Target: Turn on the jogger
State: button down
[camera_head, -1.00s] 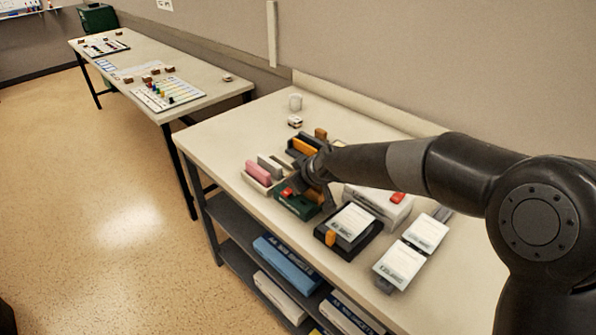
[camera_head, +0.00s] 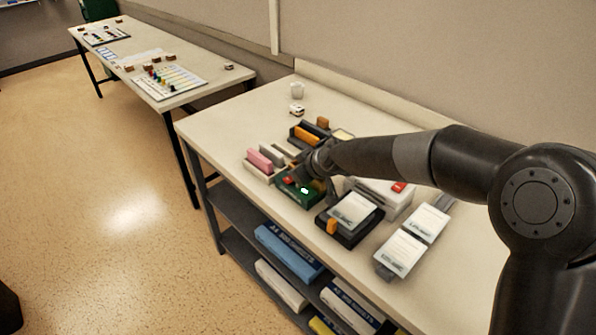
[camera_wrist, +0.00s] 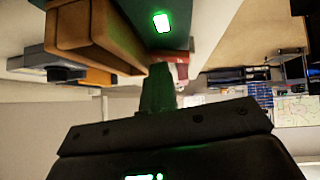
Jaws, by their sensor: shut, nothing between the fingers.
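A low green machine (camera_head: 289,196), apparently the jogger, sits near the table's front edge with a red part (camera_head: 288,181) on it. A small lamp (camera_head: 304,189) on its top glows bright green. The lit lamp also shows in the wrist view (camera_wrist: 161,22), on a dark green surface. My gripper (camera_head: 318,184) is just above the machine's right side, shut and empty. In the wrist view, my gripper's fingers (camera_wrist: 158,82) are tinted green and close to the machine. Whether they touch it is hidden.
A pink-and-grey sorter (camera_head: 260,160) stands left of the machine, and an orange block (camera_head: 307,134) behind it. A black device with white paper (camera_head: 352,211) and an orange part is close on the right. A white box with a red button (camera_head: 399,187) is behind that.

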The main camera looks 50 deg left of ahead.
jog(key=shift+s, duration=0.15)
jog(key=shift+s+r, duration=0.1)
jog(key=shift+s, duration=0.6)
jog(key=r, duration=0.4)
jog(key=shift+s+d+r, duration=0.3)
jog(key=shift+r, duration=0.05)
jog(key=v, duration=0.9)
jog(key=shift+s, duration=0.3)
jog(key=shift+d, duration=0.1)
